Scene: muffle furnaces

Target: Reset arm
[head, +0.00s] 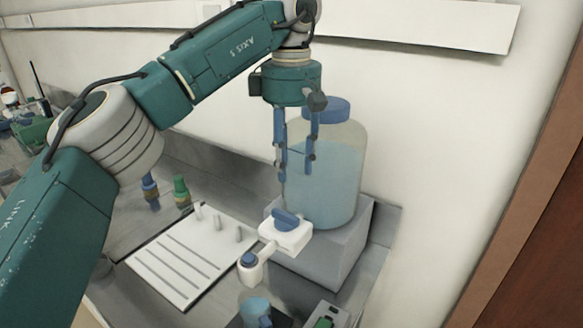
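My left arm comes in from the left and arches over the bench. My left gripper (296,178) points down with its two blue fingers apart, open and empty. It hangs in front of the left side of a large clear jug (335,180) of blue liquid with a blue lid. In the picture its fingertips are above a white tap (285,235) with a blue handle at the jug's base; I cannot tell the depth gap. My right gripper is not in the head view.
The jug stands on a grey block (330,255). A beaker of blue liquid (256,308) is below the tap. A white pegged drain board (190,258) lies to the left, with blue and green bench fittings (181,192) behind it. A wall rises behind; a brown panel (535,190) is at right.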

